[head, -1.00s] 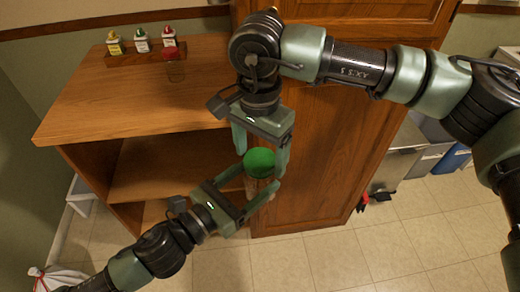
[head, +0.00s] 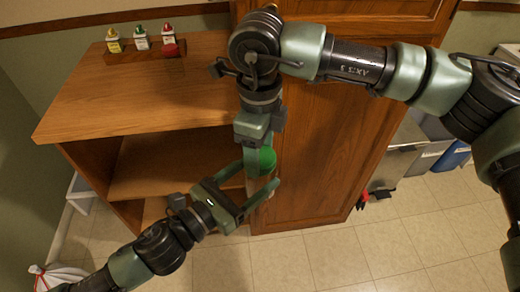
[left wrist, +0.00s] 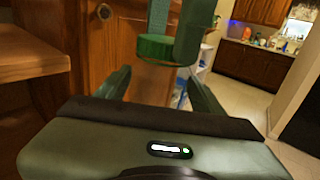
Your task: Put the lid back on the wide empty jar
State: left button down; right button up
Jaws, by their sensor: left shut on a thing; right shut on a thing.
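A green round lid (head: 267,160) is between the fingers of my right gripper (head: 256,164), partly hidden by a finger. The right gripper points down and is shut on the lid. Directly below is a clear jar (head: 259,186), held upright between the fingers of my left gripper (head: 261,175), which is shut on it. The jar is hard to make out. In the left wrist view the lid's green rim (left wrist: 155,48) shows above the space between the left fingers. I cannot tell whether the lid is seated on the jar or slightly apart.
A wooden counter (head: 130,95) with open shelves stands at the left, beside a tall wooden cabinet (head: 315,150). Tiled floor is below my grippers.

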jog(key=o, duration=1.5)
jog(key=shift+o, duration=0.2)
jog(key=shift+r, duration=2.3)
jog(key=shift+c, duration=0.3)
notch_tip(320, 180, up, 4)
jog(key=n, duration=0.5)
jog(key=shift+f+n, duration=0.25)
jog(key=shift+n, duration=0.15)
jog(key=shift+f, duration=0.1)
jog(key=shift+f, duration=3.95)
